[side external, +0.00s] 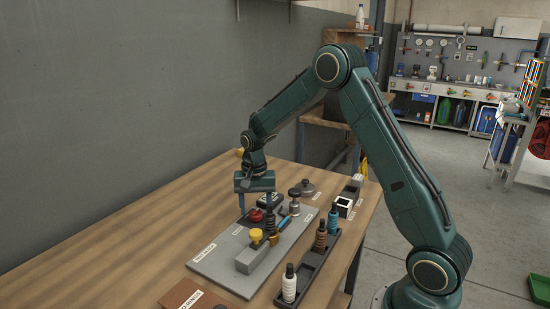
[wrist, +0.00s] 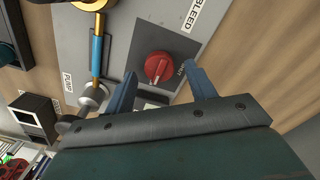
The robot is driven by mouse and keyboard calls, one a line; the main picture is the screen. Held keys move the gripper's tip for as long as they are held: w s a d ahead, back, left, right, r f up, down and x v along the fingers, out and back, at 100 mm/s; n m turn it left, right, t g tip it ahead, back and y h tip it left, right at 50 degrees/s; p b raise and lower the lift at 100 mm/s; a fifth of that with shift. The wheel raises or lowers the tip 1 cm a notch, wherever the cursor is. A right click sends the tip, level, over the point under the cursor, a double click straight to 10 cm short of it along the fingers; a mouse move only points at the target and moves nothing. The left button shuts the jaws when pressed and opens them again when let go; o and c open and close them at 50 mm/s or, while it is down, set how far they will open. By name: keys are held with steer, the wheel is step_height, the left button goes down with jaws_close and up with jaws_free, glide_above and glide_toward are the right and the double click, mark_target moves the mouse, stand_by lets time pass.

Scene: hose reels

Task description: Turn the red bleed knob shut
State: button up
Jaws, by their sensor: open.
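The red bleed knob (wrist: 158,67) is round with a raised grip bar and sits on a dark square base (wrist: 170,45) on the grey panel, near a label reading BLEED (wrist: 192,14). It also shows small in the side view (side external: 257,214). My gripper (wrist: 157,76) points down over the panel with its two blue fingers apart, one on each side of the knob in the wrist picture. In the side view my gripper (side external: 254,205) is just above the knob's area. I cannot tell whether a finger touches the knob.
On the grey panel (side external: 215,262) stand a yellow-topped fitting (side external: 256,236) and a blue rod (wrist: 97,55) close to the knob. A dark tray (side external: 312,267) with several bottles lies to the right. The wooden table (side external: 130,240) is clear at left.

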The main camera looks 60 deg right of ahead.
steer(key=shift+f, duration=0.6)
steer(key=shift+c, duration=0.3)
steer(key=c, duration=0.9)
steer(key=shift+c, duration=0.2)
